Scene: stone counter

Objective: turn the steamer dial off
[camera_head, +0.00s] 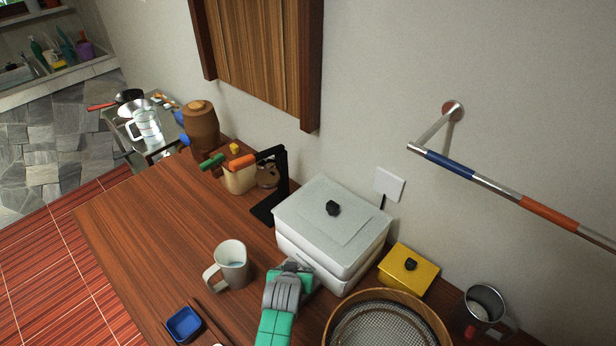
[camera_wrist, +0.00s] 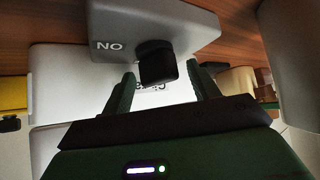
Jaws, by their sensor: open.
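The white steamer (camera_head: 330,225) stands on the wooden counter against the wall, with a black knob on its lid. In the wrist view its dial (camera_wrist: 157,52) is a black knob on a grey panel (camera_wrist: 118,22). White letters beside it read "NO", which is "ON" upside down. My gripper (camera_head: 292,266) is at the steamer's front side and hides the dial in the head view. In the wrist view my gripper (camera_wrist: 161,76) is open, with one finger on each side of the dial. I cannot tell whether either finger touches it.
A grey mug (camera_head: 232,262) stands left of my gripper. A round sieve (camera_head: 385,330) lies close on the right. A yellow box (camera_head: 408,268) sits right of the steamer, and a blue bowl (camera_head: 184,323) is at front left. The counter's left part is clear.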

